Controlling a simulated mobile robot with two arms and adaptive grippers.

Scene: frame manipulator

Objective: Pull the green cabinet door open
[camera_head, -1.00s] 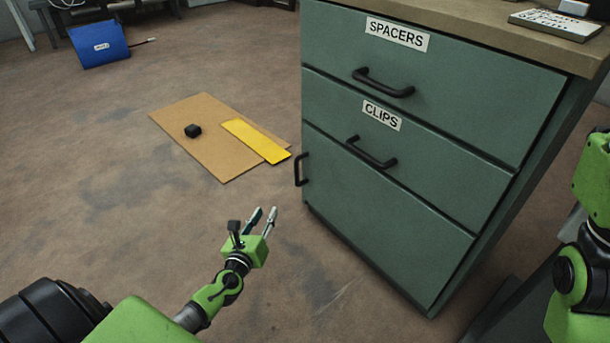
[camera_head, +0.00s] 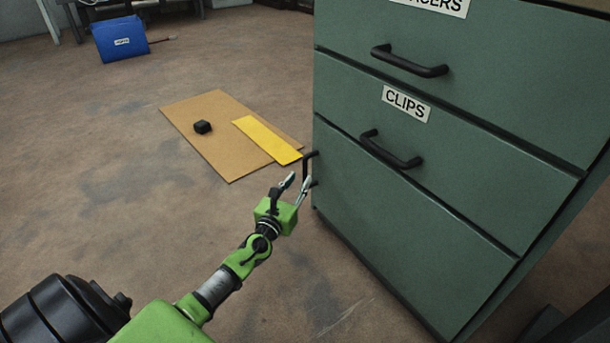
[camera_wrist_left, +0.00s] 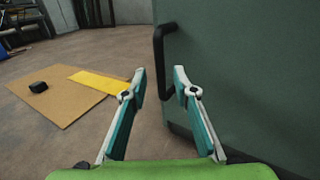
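The green cabinet (camera_head: 480,130) stands at the right in the head view. Its lower door (camera_head: 390,235) is closed, below the drawer labelled CLIPS. The door's black vertical handle (camera_head: 310,168) is at its left edge, partly hidden behind my left fingers. In the left wrist view the handle (camera_wrist_left: 159,62) stands just beyond the fingertips, roughly in line with the gap between them. My left gripper (camera_head: 297,181) is open and empty, close to the handle; the wrist view (camera_wrist_left: 159,75) shows nothing between its fingers. I cannot tell whether a fingertip touches the handle. My right gripper is not in view.
Two drawers with black handles (camera_head: 410,62) (camera_head: 391,150) sit above the door, both closed. A cardboard sheet (camera_head: 220,155) with a yellow strip (camera_head: 268,140) and a small black block (camera_head: 202,127) lies on the floor. A blue box (camera_head: 121,39) is farther back.

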